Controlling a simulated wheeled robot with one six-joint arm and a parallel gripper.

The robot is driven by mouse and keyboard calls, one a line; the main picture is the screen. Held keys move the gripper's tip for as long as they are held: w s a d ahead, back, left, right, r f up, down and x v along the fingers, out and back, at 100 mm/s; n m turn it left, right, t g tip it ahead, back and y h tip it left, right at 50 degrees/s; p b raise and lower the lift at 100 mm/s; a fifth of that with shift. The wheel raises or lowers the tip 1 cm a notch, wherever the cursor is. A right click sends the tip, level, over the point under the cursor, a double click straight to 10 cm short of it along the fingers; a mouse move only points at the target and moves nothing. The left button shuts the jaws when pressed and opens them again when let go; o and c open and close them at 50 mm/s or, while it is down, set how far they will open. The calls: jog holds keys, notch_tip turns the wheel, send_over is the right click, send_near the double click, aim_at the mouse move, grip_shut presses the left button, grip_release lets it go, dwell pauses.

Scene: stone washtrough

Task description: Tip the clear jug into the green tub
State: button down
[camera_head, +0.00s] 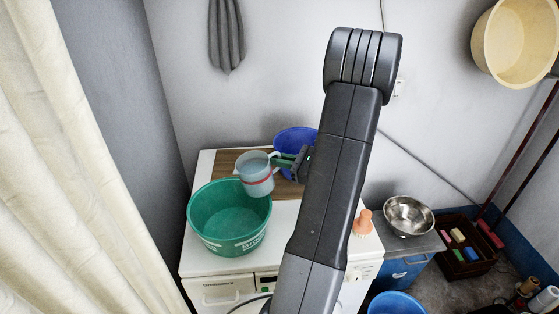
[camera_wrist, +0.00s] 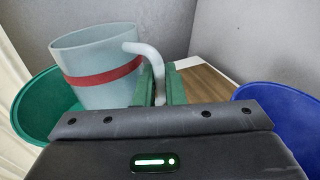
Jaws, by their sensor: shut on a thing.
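The clear jug (camera_head: 256,174) is pale and translucent with a red band, and hangs above the right rear rim of the green tub (camera_head: 229,219). It looks slightly tilted in the head view. My gripper (camera_head: 287,163) is to the right of the jug and shut on its handle. In the wrist view the jug (camera_wrist: 97,66) stands left of centre, and its white handle passes between the green fingers of my gripper (camera_wrist: 160,88). The green tub (camera_wrist: 42,104) shows below and left of the jug. The inside of the tub looks empty; the jug's contents cannot be seen.
A blue basin (camera_head: 295,139) stands behind my gripper, near a brown wooden board (camera_head: 226,161). The tub sits on a white washing machine (camera_head: 219,287). A steel bowl (camera_head: 408,215) and an orange object (camera_head: 363,223) are to the right. A cream curtain (camera_head: 75,200) hangs at left.

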aim_at(276, 152)
jog(key=shift+s+a+r+n+h, duration=0.1)
jog(key=shift+r+n+h, duration=0.2)
jog(key=shift+r, duration=0.2)
jog(key=shift+s+a+r+n+h, duration=0.1)
jog(key=shift+r+n+h, duration=0.1)
jog(key=shift+r+n, duration=0.25)
jog(key=shift+w, duration=0.1)
jog(key=shift+r, duration=0.1)
jog(key=shift+s+a+r+n+h, duration=0.15)
jog(key=shift+a+r+n+h, duration=0.1)
jog(key=shift+r+n, duration=0.1)
jog(key=shift+s+a+r+n+h, duration=0.1)
jog(key=shift+s+r+n+h, duration=0.05)
jog(key=shift+r+n+h, duration=0.15)
dwell(0.4)
jog(key=shift+s+a+r+n+h, duration=0.4)
jog(key=shift+a+r+n+h, duration=0.15)
jog(key=shift+r+n, duration=0.05)
jog(key=shift+t, duration=0.3)
jog(key=shift+a, duration=0.1)
dwell(0.7)
